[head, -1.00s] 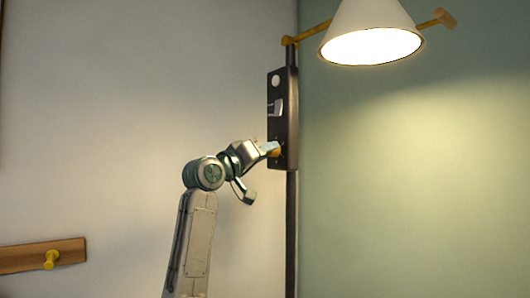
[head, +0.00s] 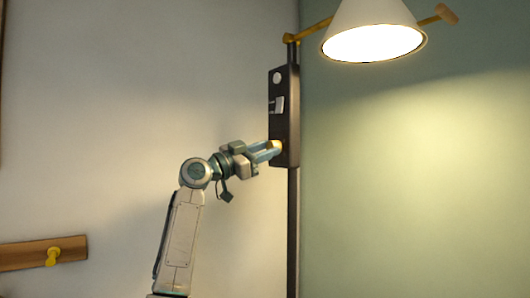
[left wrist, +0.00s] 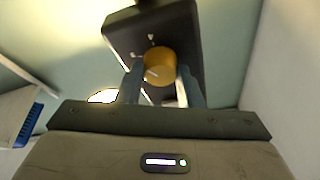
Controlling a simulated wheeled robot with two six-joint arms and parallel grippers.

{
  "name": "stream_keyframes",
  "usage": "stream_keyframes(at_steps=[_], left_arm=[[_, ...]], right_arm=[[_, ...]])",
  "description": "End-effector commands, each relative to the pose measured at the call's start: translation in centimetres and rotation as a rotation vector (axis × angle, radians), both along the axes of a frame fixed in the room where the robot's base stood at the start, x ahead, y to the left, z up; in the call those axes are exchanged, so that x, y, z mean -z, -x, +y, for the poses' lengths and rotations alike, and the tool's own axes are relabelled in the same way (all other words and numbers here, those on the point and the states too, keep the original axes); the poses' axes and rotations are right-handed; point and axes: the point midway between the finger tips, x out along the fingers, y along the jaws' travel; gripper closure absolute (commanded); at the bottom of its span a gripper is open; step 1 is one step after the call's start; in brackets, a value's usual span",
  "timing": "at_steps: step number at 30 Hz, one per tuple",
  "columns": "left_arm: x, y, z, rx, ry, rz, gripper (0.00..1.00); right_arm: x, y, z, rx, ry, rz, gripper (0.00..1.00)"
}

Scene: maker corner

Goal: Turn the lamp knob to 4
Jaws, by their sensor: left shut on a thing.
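The lamp has a lit white shade (head: 372,30) on a yellow arm, and a dark control box (head: 291,112) on its post. Its yellow knob (head: 276,146) sits low on the box; it shows larger in the left wrist view (left wrist: 160,62), with a pale pointer line and small pale marks around it on the box (left wrist: 118,33). My left gripper (head: 273,149) is shut on the knob, one finger on either side in the left wrist view (left wrist: 162,82). I cannot read any numbers at the marks. My right gripper is not in view.
A white round spot (head: 277,77) and a small light switch-like part (head: 279,105) are on the box above the knob. A wooden rail with a yellow peg (head: 52,257) is on the wall at lower left. The wall space between is clear.

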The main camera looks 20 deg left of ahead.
Motion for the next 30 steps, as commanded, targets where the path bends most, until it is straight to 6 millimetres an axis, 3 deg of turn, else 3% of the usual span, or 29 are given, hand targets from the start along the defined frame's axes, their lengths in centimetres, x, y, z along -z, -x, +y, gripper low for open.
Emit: stream_keyframes(at_steps=[8, 15, 30], left_arm=[[-0.1, -0.2, 0.2, -0.001, -0.202, -0.155, 0.90], [-0.2, -0.2, 0.2, 0.000, -0.345, -0.268, 0.90], [-0.2, -0.2, 0.3, -0.001, -0.476, -0.369, 0.90]], right_arm=[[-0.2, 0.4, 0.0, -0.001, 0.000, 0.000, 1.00], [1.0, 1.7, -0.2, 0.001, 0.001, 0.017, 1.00], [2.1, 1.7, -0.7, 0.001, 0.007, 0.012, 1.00]])
